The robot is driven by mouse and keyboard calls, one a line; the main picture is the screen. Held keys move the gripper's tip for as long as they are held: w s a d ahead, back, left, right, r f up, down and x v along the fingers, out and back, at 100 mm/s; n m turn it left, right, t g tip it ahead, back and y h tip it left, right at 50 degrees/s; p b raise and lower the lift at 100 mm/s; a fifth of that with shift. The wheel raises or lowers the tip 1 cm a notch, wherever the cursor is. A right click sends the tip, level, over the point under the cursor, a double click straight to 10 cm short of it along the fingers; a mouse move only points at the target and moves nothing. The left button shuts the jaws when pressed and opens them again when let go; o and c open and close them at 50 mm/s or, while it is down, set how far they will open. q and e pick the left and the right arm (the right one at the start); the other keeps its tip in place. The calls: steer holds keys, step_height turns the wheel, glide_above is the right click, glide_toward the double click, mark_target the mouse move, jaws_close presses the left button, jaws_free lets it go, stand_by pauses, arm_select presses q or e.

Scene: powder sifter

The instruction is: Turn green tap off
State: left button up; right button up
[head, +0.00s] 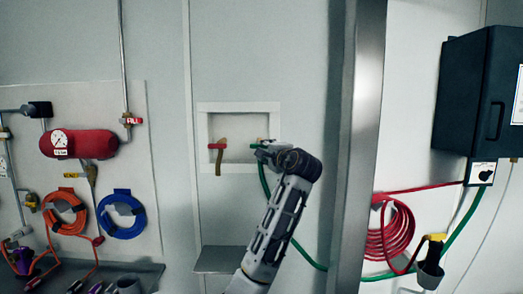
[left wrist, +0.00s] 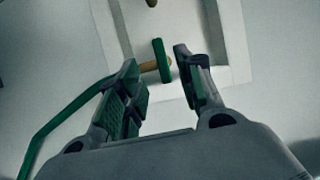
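The green tap has a green handle (left wrist: 160,58) on a brass stem in a white recessed wall box (head: 239,107). In the head view, only a small green part of the handle (head: 256,146) shows beside my left gripper (head: 263,149), which covers the rest. In the left wrist view, my left gripper (left wrist: 156,62) is open, with its two fingers apart. The handle appears between the fingertips; a gap shows to the right finger, and contact with the left finger cannot be told. My right gripper is not in view.
A red-handled tap (head: 217,146) sits left in the same box. A green hose (left wrist: 62,117) runs down from the green tap. A metal post (head: 362,150) stands right of my arm. A grey shelf (head: 220,262) is below the box.

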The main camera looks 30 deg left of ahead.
arm_select(q)
steer(key=v, duration=0.3)
stand_by(0.6)
